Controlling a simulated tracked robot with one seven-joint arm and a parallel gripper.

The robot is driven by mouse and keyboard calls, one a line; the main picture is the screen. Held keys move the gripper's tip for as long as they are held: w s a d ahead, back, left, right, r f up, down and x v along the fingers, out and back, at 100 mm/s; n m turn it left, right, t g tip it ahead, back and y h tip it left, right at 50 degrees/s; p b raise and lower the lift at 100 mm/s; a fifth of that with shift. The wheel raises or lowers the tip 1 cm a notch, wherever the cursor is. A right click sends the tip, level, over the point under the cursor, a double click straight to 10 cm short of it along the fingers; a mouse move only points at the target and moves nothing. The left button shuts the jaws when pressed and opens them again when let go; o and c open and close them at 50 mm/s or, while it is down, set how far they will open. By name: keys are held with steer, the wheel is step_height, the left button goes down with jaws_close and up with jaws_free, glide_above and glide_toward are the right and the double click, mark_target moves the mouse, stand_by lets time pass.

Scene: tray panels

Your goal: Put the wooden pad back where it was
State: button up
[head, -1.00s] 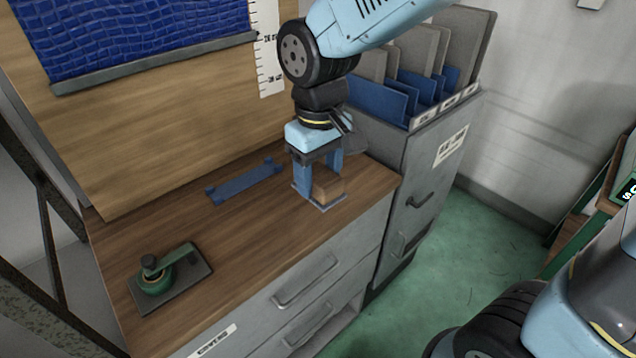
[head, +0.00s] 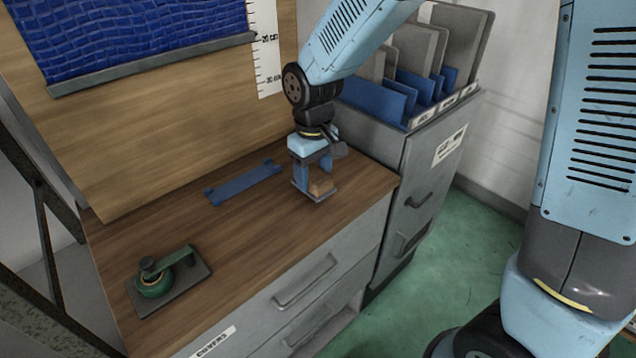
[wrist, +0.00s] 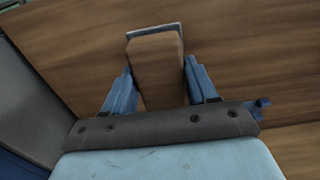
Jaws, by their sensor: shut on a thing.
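The wooden pad (head: 321,187) is a small light-brown block with a thin grey edge around its base. It is at the right part of the wooden desktop in the head view. My gripper (head: 313,180) points down and is shut on it, with a blue finger on each side. In the wrist view the pad (wrist: 157,60) stands between the fingers of my gripper (wrist: 160,72), with the grey edge showing at its far end. I cannot tell whether its base touches the desktop.
A flat blue bracket (head: 243,184) lies behind, left of my gripper. A green tape-dispenser-like tool on a dark plate (head: 185,287) is at the front left. A grey cabinet with upright folders (head: 405,150) stands to the right. The middle desktop (head: 245,235) is clear.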

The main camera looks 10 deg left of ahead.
mark_target(314, 172)
steer(key=shift+f, duration=1.55)
steer(key=shift+c, duration=0.4)
steer(key=o, duration=1)
step_height(314, 172, up, 12)
steer(key=shift+r, duration=0.1)
steer(key=s+d+r+m+t, duration=0.2)
steer(key=s+d+r+m, duration=0.1)
steer(key=d, duration=0.7)
steer(key=s+d+r+m+t, duration=0.1)
steer(key=s+d+r+m, duration=0.2)
steer(key=d, duration=0.8)
steer(key=s+d+r+m+t, duration=0.2)
steer(key=s+d+r+m, duration=0.2)
steer(key=d, duration=0.6)
steer(key=shift+s+d+r+t, duration=0.2)
steer(key=shift+s+r+t, duration=0.15)
steer(key=shift+r, duration=0.35)
